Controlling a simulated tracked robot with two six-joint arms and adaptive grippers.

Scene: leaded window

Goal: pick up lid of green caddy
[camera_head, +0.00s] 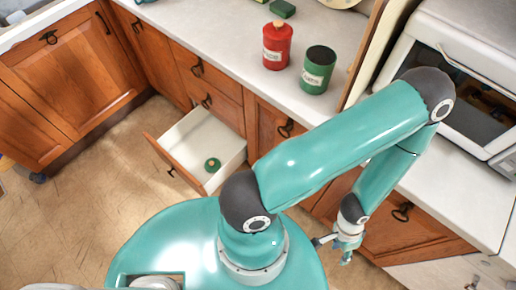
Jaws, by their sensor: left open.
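The green caddy (318,70) stands upright on the counter with its top open, showing a dark inside and a pale label. A round green lid (212,164) with a light knob lies in the open drawer, towards its front. My left gripper (338,252) is small in view, low at the right of the picture, in front of the lower cabinets. It is open, and no object shows in it. It is well to the right of the drawer and the lid. My right gripper is not in view.
The open drawer (188,137) juts out from the cabinets. A red caddy (277,50) with its lid on stands beside the green one. A green block (282,9) lies behind. A white oven-like appliance (455,75) stands at right. Floor left of the drawer is clear.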

